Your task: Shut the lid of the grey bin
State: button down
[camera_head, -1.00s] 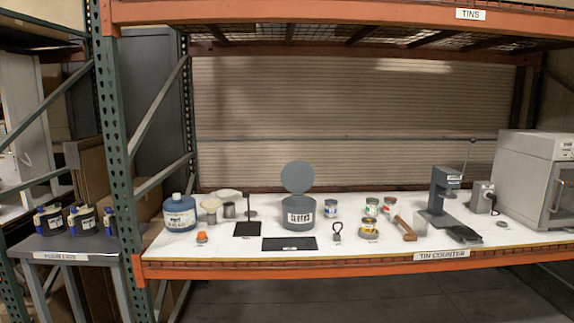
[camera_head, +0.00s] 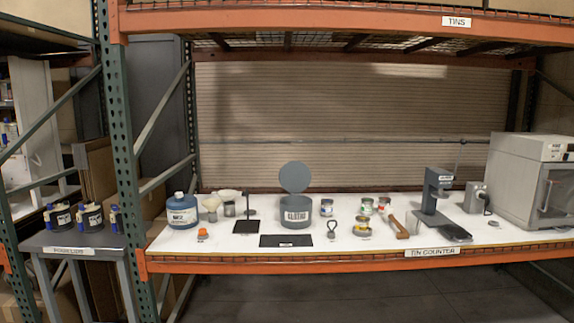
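The grey bin (camera_head: 296,216) stands upright on the white counter, a little right of the picture's middle, with a white label on its front. Its round grey lid (camera_head: 295,177) is open and stands up at the back of the rim. The inside of the bin is hidden from this angle. My gripper is not in view.
On the counter (camera_head: 370,247), a black mat (camera_head: 286,241) lies in front of the bin. A blue jug (camera_head: 182,212) and a black stand (camera_head: 247,226) are to its left. Small tins (camera_head: 326,207), a wooden-handled tool (camera_head: 398,228) and a grey oven-like box (camera_head: 530,180) are to its right.

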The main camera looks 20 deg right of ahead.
aim_at(294, 177)
jog(key=z, duration=0.15)
jog(key=i, duration=0.95)
jog(key=u, duration=0.1)
